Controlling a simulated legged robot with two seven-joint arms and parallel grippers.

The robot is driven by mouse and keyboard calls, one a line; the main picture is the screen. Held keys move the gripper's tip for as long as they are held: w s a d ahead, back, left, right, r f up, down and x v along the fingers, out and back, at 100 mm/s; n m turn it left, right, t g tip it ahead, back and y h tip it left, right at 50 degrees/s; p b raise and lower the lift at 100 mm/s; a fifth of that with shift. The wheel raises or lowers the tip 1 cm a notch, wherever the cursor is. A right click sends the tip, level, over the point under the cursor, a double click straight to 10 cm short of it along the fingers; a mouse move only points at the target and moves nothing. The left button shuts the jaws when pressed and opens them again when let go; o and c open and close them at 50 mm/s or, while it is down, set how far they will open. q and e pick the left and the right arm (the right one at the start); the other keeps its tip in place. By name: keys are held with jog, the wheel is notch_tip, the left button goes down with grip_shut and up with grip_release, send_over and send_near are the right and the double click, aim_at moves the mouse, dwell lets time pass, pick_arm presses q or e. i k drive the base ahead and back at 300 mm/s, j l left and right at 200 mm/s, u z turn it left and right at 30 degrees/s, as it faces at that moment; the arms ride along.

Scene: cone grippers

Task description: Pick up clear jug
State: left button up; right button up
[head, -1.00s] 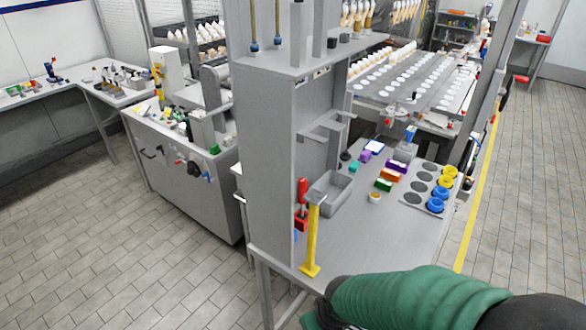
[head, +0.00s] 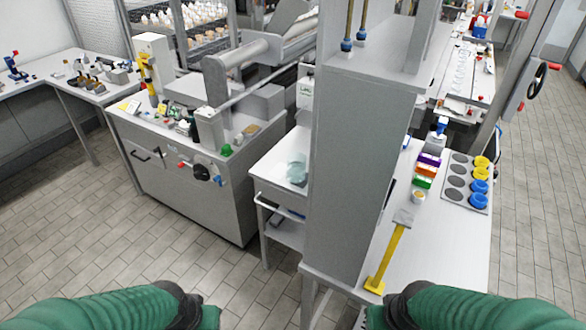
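A clear, faintly bluish see-through vessel (head: 297,169), which looks like the jug, stands on the white top of a small cart (head: 265,168) left of the tall grey column. Its outline is faint, and I cannot make out its handle. My two green-sleeved arms show at the bottom left and bottom right edges, bending down out of the picture at dark joints. Neither gripper's fingers are in view. Both arms are well apart from the vessel.
The tall grey column (head: 350,165) stands between the cart and the right table (head: 440,240). That table holds a yellow-handled tool (head: 389,258), coloured blocks (head: 426,170) and blue and yellow rings (head: 479,180). A grey machine cabinet (head: 190,190) stands left of the cart. The tiled floor in front is clear.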

aim_at(295, 173)
jog(key=i+j+z, duration=0.1)
jog(key=j, duration=0.3)
jog(key=i+j+z, duration=0.1)
jog(key=j, duration=0.3)
jog(key=i+j+z, duration=0.1)
jog(key=j, duration=0.3)
jog(key=i+j+z, duration=0.15)
jog(key=j, duration=0.3)
jog(key=i+j+z, duration=0.1)
jog(key=j, duration=0.35)
jog(key=i, duration=0.05)
